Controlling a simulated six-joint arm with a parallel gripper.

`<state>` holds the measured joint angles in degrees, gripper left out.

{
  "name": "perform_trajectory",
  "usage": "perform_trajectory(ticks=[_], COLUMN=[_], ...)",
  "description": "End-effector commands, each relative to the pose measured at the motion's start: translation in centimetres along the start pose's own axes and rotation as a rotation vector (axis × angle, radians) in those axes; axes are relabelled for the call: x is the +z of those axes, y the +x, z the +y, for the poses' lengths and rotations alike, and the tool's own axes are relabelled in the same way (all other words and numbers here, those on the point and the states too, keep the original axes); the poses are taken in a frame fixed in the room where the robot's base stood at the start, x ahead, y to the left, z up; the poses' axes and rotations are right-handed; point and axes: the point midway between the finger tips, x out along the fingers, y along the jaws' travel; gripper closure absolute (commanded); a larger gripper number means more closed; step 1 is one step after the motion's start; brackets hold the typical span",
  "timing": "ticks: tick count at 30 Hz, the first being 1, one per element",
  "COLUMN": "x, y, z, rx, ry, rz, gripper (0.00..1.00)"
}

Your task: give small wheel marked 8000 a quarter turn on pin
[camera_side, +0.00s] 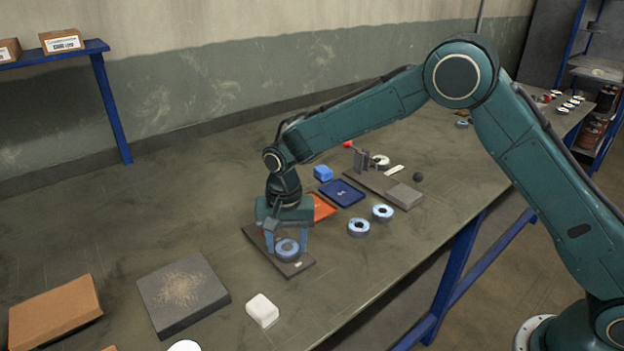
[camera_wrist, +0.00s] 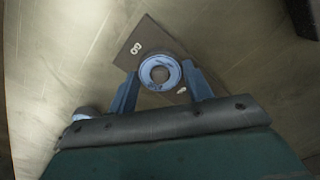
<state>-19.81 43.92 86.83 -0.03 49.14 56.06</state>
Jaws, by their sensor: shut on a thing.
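The small wheel (camera_side: 287,249) is a blue-rimmed disc with a grey centre, lying over a dark base plate (camera_side: 297,268). In the wrist view the wheel (camera_wrist: 160,73) sits between my two blue fingers, with dark marks on its ring too small to read. My gripper (camera_side: 287,246) points down and is shut on the wheel's sides. The plate also shows in the wrist view (camera_wrist: 140,45), with a pale marking near one end. The pin is not clearly visible; I cannot tell whether the wheel is seated on it.
Two similar wheels (camera_side: 359,227) (camera_side: 382,212) lie to the right. A white block (camera_side: 262,310) and a dark square slab (camera_side: 183,294) are in front and left.

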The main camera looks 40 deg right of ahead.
Motion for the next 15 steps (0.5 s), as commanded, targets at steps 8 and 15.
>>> perform_trajectory(ticks=[8,15], x=[0.12,0.13], y=[0.32,0.39], z=[0.14,0.19], rx=[0.007,0.008], ry=[0.211,0.386], rz=[-0.004,-0.003], gripper=[0.69,0.69])
